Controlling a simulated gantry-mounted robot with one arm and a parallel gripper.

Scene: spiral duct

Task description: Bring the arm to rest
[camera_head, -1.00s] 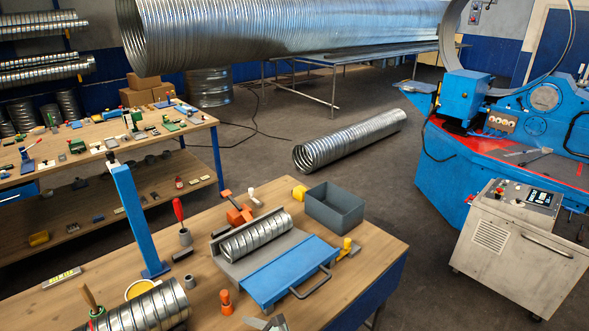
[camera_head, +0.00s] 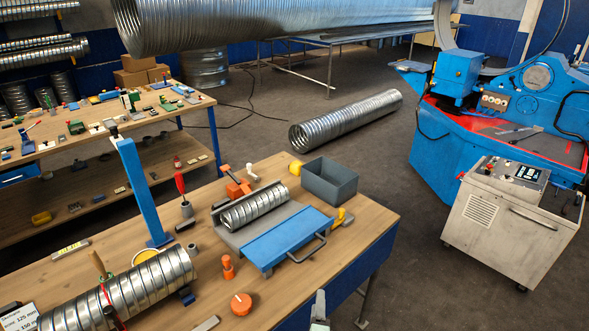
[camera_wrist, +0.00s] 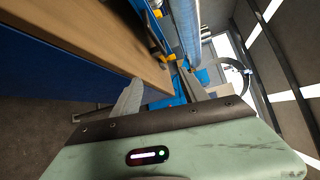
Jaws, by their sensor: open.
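My gripper (camera_head: 318,309) shows at the bottom of the head view, beyond the front edge of the wooden workbench (camera_head: 350,240). Only a small grey part of it is visible there. In the wrist view its two grey fingers (camera_wrist: 160,88) stand apart with nothing between them. The bench edge (camera_wrist: 120,45) and its blue side run past the left finger in that view. I see no contact between the fingers and the bench.
On the bench are a short spiral duct (camera_head: 252,205) in a blue-plated fixture (camera_head: 283,238), a grey bin (camera_head: 330,181), an orange knob (camera_head: 241,304) and a longer banded duct (camera_head: 130,290). A metal control cabinet (camera_head: 510,222) stands right; floor between is clear.

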